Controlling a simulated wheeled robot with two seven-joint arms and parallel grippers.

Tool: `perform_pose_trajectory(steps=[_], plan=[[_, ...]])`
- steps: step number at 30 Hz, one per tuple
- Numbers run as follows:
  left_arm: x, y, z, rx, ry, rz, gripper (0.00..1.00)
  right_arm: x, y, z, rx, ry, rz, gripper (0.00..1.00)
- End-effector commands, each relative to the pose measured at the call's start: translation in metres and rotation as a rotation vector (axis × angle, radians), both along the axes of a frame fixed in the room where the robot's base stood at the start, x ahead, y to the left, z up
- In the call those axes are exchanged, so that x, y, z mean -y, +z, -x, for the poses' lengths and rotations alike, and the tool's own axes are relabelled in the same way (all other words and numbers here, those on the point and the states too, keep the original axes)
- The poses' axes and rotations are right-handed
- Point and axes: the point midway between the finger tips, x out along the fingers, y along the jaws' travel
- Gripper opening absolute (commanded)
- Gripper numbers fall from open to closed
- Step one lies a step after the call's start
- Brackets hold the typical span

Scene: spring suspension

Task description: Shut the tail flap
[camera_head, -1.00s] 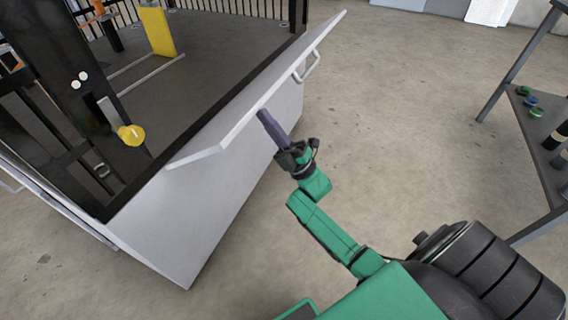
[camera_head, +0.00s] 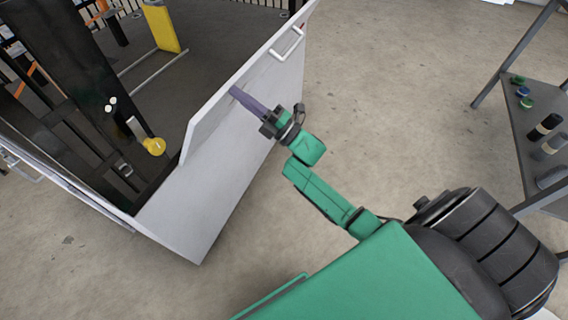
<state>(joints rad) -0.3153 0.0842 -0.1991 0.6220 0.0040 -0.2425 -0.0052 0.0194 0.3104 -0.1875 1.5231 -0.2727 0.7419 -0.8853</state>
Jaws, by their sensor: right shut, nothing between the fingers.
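The tail flap (camera_head: 213,124) is a long light-grey panel with a white handle (camera_head: 287,43) near its far end. It stands tilted steeply up along the edge of the grey platform body (camera_head: 195,200). My right gripper (camera_head: 236,95) is shut and empty, its purple-grey fingers at the outer face of the flap, seemingly touching it near the middle. My left gripper is not in view.
A yellow knob (camera_head: 153,146) on a dark post and a yellow block (camera_head: 161,27) stand on the dark deck (camera_head: 175,85). A grey shelf (camera_head: 540,135) with small cans and caps is at the right. The concrete floor (camera_head: 390,90) between is clear.

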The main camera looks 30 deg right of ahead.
Motion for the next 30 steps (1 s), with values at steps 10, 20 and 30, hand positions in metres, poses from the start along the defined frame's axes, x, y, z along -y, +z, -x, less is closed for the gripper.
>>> perform_pose_trajectory(steps=[10,20,30], plan=[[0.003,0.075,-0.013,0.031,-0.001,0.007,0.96,-0.037,0.05,-0.052,-0.205,0.003,0.149,0.0],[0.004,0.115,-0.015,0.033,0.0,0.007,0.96,-0.072,0.061,-0.1,-0.386,0.005,0.267,0.0],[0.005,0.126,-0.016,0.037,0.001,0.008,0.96,-0.083,0.06,-0.119,-0.451,0.0,0.315,0.0]])
